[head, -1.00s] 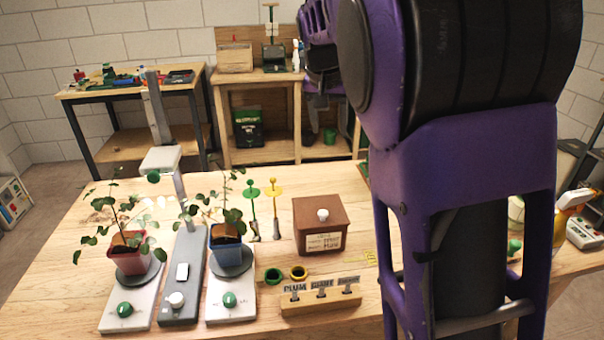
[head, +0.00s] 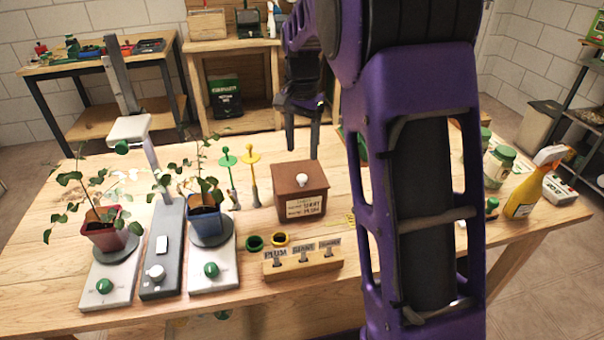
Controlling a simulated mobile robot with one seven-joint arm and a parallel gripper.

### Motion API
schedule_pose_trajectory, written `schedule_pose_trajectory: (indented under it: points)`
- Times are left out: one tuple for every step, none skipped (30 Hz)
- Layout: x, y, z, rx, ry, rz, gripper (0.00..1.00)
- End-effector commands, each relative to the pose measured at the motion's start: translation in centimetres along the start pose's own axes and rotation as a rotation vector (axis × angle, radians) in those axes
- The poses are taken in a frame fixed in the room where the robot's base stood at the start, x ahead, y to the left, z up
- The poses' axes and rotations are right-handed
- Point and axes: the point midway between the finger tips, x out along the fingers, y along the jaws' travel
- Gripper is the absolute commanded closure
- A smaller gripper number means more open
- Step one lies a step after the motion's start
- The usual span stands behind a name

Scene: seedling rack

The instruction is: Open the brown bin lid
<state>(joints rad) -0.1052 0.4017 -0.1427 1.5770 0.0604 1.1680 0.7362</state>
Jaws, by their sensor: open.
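The brown bin (head: 297,205) stands on the wooden table near its middle. A label with writing is on the bin's front. My gripper (head: 303,145) hangs behind and above the bin, fingers pointing down, apart from the lid. It is open, and I see nothing between its fingers. My purple arm covers part of the table to the right of the bin.
A red pot (head: 108,232) and a blue pot (head: 205,218) with plants stand on the left. Green (head: 229,160) and yellow (head: 250,157) stakes stand left of the bin. A tag holder (head: 302,262) is in front. A spray bottle (head: 522,190) stands at right.

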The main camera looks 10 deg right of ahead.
Motion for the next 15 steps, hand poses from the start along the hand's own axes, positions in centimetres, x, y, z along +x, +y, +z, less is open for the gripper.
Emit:
schedule_pose_trajectory:
  points:
    - [1.4, 0.0, 0.1, 0.000, -0.003, 0.003, 0.39]
    - [2.1, 0.1, 0.1, 0.000, -0.003, 0.003, 0.39]
    - [2.9, 0.0, 0.0, 0.000, -0.002, 0.002, 0.39]
    - [3.4, 0.0, 0.1, 0.000, -0.003, 0.002, 0.39]
    - [4.0, 0.0, 0.0, 0.000, -0.002, 0.002, 0.39]
    - [4.7, 0.0, 0.1, 0.000, -0.003, 0.002, 0.39]
    - [5.2, 0.0, 0.0, 0.000, -0.002, 0.002, 0.39]
    - [5.6, 0.0, 0.0, 0.000, -0.001, 0.001, 0.39]
    - [6.1, 0.0, 0.0, 0.000, -0.002, 0.001, 0.39]
    - [6.4, 0.0, 0.0, 0.000, -0.002, 0.001, 0.39]
    - [6.7, 0.0, 0.0, 0.000, -0.001, 0.000, 0.39]
    - [7.0, 0.0, 0.0, 0.000, -0.001, 0.000, 0.39]
    - [7.2, 0.0, 0.0, 0.000, -0.001, 0.000, 0.39]
    - [7.4, 0.0, 0.0, 0.000, -0.001, 0.000, 0.39]
    - [7.5, 0.0, 0.0, 0.000, 0.000, 0.000, 0.39]
